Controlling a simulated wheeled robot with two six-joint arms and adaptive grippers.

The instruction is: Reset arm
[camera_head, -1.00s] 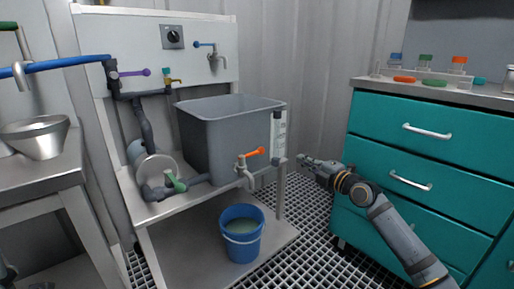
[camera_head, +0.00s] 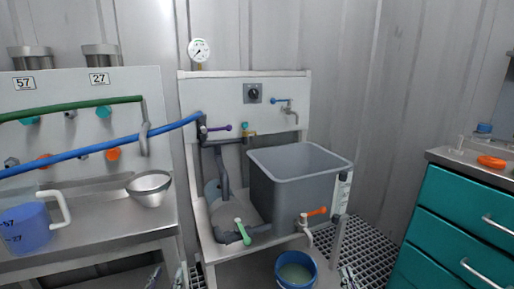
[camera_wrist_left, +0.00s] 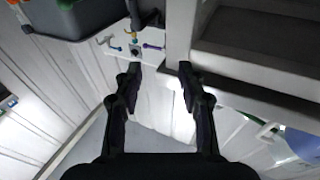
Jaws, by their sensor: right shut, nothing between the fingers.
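My left gripper (camera_head: 168,277) shows only as fingertips at the bottom edge of the head view, in front of the steel bench. In the left wrist view my left gripper (camera_wrist_left: 158,80) has its two fingers apart with nothing between them. The tip of my right gripper (camera_head: 348,278) just shows at the bottom edge, right of the blue bucket (camera_head: 295,270). It is shut and empty, and the rest of the right arm is out of view.
A grey tank (camera_head: 300,190) stands on a steel stand with an orange-handled tap (camera_head: 315,212). The steel bench (camera_head: 110,225) at left carries a blue jug (camera_head: 27,228) and a metal funnel bowl (camera_head: 149,187). A teal cabinet (camera_head: 440,215) stands at right. Grating floor shows between stand and cabinet.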

